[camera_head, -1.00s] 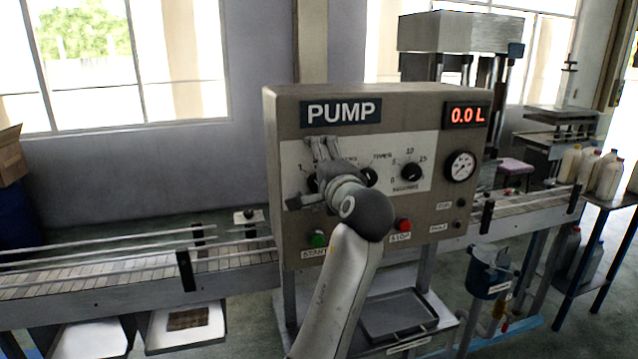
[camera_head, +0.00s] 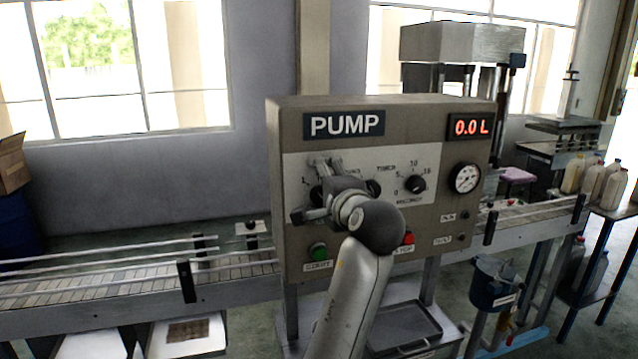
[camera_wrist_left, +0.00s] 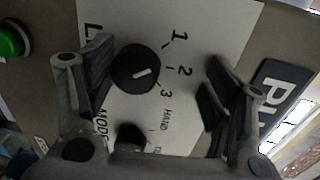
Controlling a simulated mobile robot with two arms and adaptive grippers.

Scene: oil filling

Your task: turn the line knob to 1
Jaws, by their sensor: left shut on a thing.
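The line knob (camera_wrist_left: 136,68) is a round black dial with a white mark on the pump panel (camera_wrist_left: 205,25). Its mark points roughly toward 2, among the printed 1, 2 and 3. In the head view the knob (camera_head: 317,194) is mostly hidden by my left gripper (camera_head: 310,190). In the left wrist view my left gripper (camera_wrist_left: 155,75) has its fingers on either side of the knob and is shut on it. One finger lies close against the knob; the other looks farther off from this angle. My right gripper is not in view.
The pump box (camera_head: 400,108) carries a timer knob (camera_head: 415,184), a gauge (camera_head: 465,178), a display reading 0.0 L (camera_head: 471,126), a green start button (camera_head: 319,251) and a red stop button (camera_head: 408,237). A conveyor (camera_head: 120,302) runs behind. A mode knob (camera_wrist_left: 132,133) sits beside the line knob.

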